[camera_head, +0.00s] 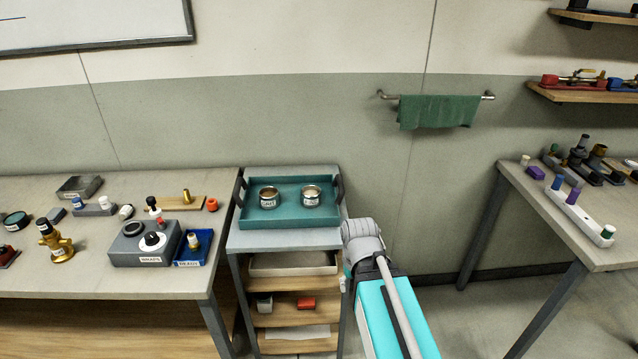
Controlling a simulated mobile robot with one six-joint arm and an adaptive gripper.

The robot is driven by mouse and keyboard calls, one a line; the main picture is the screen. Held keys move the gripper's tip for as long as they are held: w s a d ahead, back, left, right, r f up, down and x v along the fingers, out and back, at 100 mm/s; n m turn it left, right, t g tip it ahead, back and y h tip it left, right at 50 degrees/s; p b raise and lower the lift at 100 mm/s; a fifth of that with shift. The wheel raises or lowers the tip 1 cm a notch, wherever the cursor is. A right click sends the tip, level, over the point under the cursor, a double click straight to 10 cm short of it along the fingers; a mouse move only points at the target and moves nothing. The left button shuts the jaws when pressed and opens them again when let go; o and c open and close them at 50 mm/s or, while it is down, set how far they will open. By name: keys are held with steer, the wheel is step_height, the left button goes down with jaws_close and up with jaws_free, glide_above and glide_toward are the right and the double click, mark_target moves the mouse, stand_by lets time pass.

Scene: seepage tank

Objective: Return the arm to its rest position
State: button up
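My arm, with a turquoise link and a grey joint, shows at the lower middle, in front of the right side of the small shelved cart (285,239). The link runs from the bottom edge up to the grey joint beside the cart's top. I cannot make out my gripper's fingers; the arm beyond the joint is hidden or too small to tell. On the cart is a teal tray (290,219) holding two small labelled tins, a left one (269,197) and a right one (311,196).
A workbench (60,285) with a grey box (130,257), a blue tray (190,262) and brass parts stands left. Another table (600,250) with a white rack (580,217) stands right. A green towel (437,111) hangs on the wall. Floor between cart and right table is clear.

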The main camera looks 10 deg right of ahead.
step_height(320, 180, up, 7)
steer(key=p, duration=0.6)
steer(key=shift+r+p, duration=0.15)
steer(key=shift+p, duration=0.25)
stand_by(0.6)
